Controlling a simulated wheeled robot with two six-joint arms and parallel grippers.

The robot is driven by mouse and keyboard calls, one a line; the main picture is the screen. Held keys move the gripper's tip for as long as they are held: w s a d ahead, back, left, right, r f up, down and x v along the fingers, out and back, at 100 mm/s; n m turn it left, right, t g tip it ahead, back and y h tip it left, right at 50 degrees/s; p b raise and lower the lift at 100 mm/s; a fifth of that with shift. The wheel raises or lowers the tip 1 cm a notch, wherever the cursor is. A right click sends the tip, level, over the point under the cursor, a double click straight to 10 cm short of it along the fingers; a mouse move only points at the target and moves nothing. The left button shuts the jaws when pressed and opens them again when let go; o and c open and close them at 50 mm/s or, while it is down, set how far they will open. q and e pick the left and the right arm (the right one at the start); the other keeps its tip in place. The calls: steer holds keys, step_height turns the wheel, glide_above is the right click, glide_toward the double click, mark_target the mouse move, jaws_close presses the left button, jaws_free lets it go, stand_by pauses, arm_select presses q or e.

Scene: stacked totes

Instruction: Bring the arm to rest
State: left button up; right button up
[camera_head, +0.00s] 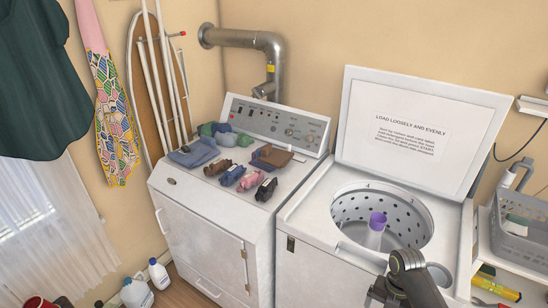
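Dark grey links of one of my arms (408,277) show at the bottom right, in front of the open top-loading washer (330,262). The links overlap the washer's front edge in the picture. I cannot make out any gripper fingers on this arm. No part of an arm comes in from the left, and my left gripper is out of view.
The washer's lid (420,130) stands open, with a purple-topped agitator (377,222) in its drum. A grey basket (520,235) sits at right. Bottles (137,292) stand on the floor at left.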

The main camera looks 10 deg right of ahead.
steer(key=s+d+f+m+t+h+b, duration=0.1)
steer(key=s+f+m+b, duration=0.45)
steer(key=f, duration=0.85)
steer(key=s+f+m+t+b, duration=0.1)
steer(key=s+f+m+b, duration=0.1)
steer(key=s+f+m, duration=0.9)
arm_select(q)
step_height(320, 180, down, 13)
steer(key=b, duration=0.5)
steer(key=shift+f+b, duration=0.2)
steer(key=shift+b, duration=0.1)
arm_select(e)
steer(key=s+a+f+m, duration=0.2)
steer(key=s+f+m, duration=0.3)
steer(key=s+f, duration=0.4)
steer(key=s+a+f+m+t, duration=0.1)
steer(key=s+a+f+m, duration=0.2)
steer(key=s+f+m, duration=0.3)
step_height(320, 180, down, 5)
steer(key=s, duration=0.3)
steer(key=shift+a+r+h, duration=0.15)
steer(key=shift+a+h, duration=0.1)
steer(key=shift+h, duration=0.05)
steer(key=shift+m, duration=0.25)
steer(key=shift+c, duration=0.3)
